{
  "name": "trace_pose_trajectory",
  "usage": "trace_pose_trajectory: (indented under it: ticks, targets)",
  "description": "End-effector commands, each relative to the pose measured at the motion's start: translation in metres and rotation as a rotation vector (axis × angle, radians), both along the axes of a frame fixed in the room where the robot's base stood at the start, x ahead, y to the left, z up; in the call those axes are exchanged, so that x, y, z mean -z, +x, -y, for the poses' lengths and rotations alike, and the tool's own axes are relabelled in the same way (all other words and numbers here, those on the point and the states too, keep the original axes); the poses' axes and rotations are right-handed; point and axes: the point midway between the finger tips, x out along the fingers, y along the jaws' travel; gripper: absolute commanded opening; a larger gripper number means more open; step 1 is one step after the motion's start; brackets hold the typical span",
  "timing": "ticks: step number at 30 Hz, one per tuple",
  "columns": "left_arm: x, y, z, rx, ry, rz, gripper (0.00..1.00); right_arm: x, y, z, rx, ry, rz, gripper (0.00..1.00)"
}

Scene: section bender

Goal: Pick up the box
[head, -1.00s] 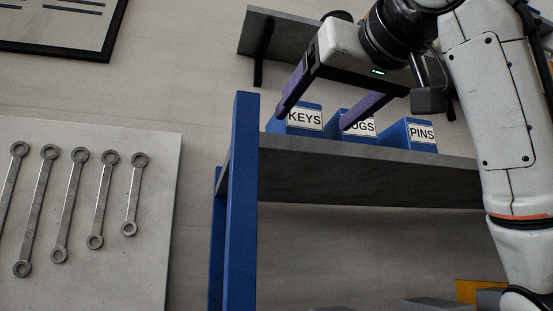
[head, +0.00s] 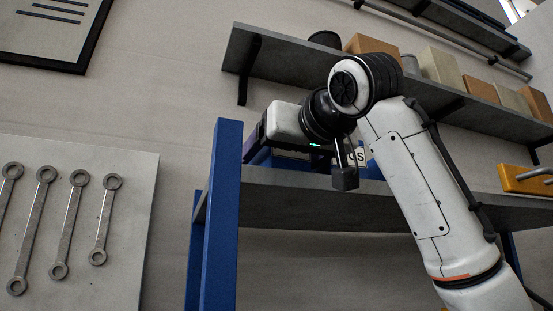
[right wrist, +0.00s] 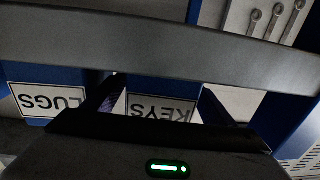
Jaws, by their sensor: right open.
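A blue box labelled KEYS (right wrist: 160,106) shows upside down in the right wrist view. The open fingers of my right gripper (right wrist: 158,100) are on either side of its label. I cannot tell whether they touch the box. In the head view this box is mostly hidden behind my right gripper (head: 262,142), low at the shelf's left end. A second blue box (right wrist: 45,100), with a label reading LUGS, is beside it in the wrist view. In the head view, part of its label (head: 356,155) shows past my wrist. My left gripper is out of view.
The boxes stand on a grey shelf (head: 290,205) with a blue post (head: 222,210) at its left end. Above is an upper shelf (head: 285,58) with several cartons (head: 440,68). A panel of wrenches (head: 120,220) hangs at left. A yellow object (head: 525,180) is at right.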

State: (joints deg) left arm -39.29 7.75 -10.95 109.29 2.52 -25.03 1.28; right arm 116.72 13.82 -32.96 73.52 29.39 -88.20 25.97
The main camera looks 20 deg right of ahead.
Motion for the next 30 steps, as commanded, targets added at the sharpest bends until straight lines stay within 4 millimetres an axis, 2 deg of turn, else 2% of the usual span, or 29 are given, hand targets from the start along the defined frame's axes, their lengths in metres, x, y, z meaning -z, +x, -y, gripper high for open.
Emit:
trace_pose_trajectory:
  ticks: [7, 17, 26, 30]
  targets:
    - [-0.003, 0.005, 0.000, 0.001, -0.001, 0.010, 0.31, 0.000, 0.002, 0.000, 0.000, 0.000, 0.001, 0.78]
    - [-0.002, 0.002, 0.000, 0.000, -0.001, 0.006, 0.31, 0.000, 0.002, 0.000, 0.000, 0.000, 0.001, 0.23]
    - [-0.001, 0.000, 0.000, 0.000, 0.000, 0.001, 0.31, -0.003, 0.001, 0.000, -0.001, 0.001, 0.005, 0.23]
    - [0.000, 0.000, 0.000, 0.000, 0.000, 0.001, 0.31, -0.011, 0.000, 0.000, -0.001, 0.002, 0.006, 0.23]
